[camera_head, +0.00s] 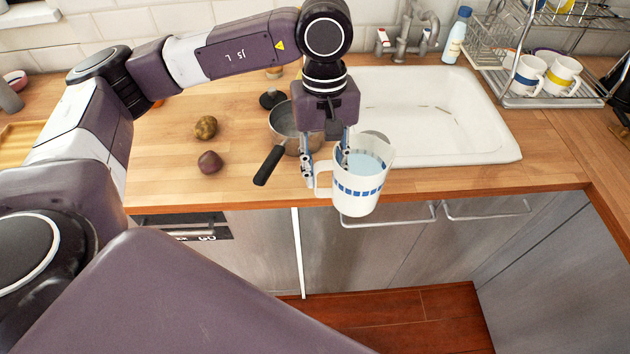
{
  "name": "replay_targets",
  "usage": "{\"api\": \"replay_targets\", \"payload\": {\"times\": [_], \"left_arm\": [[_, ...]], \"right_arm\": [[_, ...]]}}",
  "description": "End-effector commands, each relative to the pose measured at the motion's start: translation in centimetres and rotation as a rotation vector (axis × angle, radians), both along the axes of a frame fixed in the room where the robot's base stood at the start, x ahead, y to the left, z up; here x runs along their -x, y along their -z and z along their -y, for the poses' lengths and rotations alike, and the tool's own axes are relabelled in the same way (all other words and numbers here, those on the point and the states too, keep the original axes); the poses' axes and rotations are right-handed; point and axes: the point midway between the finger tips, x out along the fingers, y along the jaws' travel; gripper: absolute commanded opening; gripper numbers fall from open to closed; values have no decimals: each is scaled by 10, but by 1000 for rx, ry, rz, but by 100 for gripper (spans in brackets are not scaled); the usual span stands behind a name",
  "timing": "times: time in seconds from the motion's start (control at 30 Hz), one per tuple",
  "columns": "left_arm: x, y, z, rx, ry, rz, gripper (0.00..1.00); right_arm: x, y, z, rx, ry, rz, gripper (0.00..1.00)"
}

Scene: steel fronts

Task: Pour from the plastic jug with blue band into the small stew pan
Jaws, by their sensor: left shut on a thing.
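The plastic jug with blue band (355,200) is white, with liquid showing inside near the top. It is held close to upright in front of the counter edge, near the sink. My left gripper (327,168) points down, with its fingers at the jug's handle side, shut on the jug. The small stew pan (284,120) stands on the wooden counter behind and left of the jug, its dark handle pointing toward the front left. My gripper and wrist hide part of the pan. My right gripper is not in view.
The white sink (480,130) lies right of the pan, with a tap (408,35) behind it. A potato (206,127) and a dark red round vegetable (209,162) lie left of the pan. A dish rack (550,98) with mugs stands at the back right.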

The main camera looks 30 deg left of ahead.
Motion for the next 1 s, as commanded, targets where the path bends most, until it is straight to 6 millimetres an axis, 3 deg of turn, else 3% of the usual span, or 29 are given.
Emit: {"api": "replay_targets", "payload": {"times": [0.4,1.0], "left_arm": [[-55,-20,3,3,-721,5,0],[-120,-45,2,0,-1707,3,0]], "right_arm": [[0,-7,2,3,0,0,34],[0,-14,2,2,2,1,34]]}}
